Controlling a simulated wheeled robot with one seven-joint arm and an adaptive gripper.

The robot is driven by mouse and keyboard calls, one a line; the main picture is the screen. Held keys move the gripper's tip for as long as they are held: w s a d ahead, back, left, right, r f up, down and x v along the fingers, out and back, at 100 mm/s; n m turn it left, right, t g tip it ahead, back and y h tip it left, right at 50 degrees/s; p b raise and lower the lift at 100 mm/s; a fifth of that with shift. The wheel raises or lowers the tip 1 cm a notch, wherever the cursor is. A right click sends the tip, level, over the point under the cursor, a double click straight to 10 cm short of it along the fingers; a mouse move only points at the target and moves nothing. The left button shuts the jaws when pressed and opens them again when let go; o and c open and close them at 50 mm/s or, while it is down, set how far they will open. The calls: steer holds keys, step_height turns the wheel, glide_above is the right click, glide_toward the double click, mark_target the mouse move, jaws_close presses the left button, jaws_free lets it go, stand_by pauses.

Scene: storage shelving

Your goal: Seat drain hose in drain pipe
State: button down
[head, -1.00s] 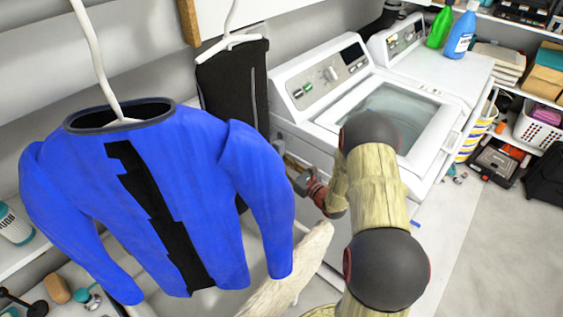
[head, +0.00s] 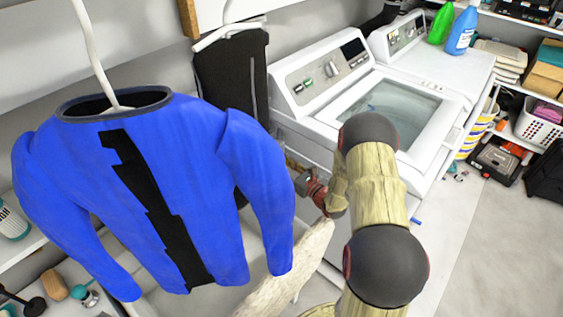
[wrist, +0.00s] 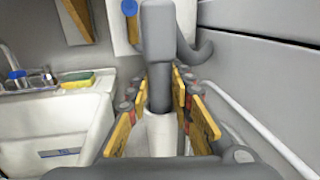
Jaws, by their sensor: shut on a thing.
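The drain hose (wrist: 158,45) is a thick grey tube in the wrist view. Its upright part stands between my gripper's fingers, and another part curves off to the right. The white drain pipe (wrist: 160,135) stands upright directly below the hose. The hose's lower end meets the pipe's open top and appears to be inside it; how deep I cannot tell. My gripper (wrist: 158,88) has its yellow fingers on both sides of the hose and is shut on it. In the head view my gripper (head: 298,172) is partly behind the blue shirt's sleeve, and the hose and pipe are hidden.
A blue shirt (head: 70,160) and a dark garment (head: 228,75) hang at the left. A washing machine (head: 305,90) stands just beyond my gripper, with another white appliance (head: 440,60) behind. A white sink (wrist: 60,130) with a sponge (wrist: 76,77) is at the left.

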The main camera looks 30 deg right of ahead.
steer(key=shift+f+b, duration=0.65)
steer(key=shift+f, duration=0.3)
steer(key=c, duration=1.6)
jaws_free()
steer(key=shift+o, duration=0.5)
steer(key=shift+s+f, duration=0.1)
steer(key=shift+f, duration=0.05)
steer(key=shift+s, duration=0.1)
steer(key=s+d, duration=0.2)
steer(key=s, duration=0.9)
steer(key=shift+s+r, duration=0.2)
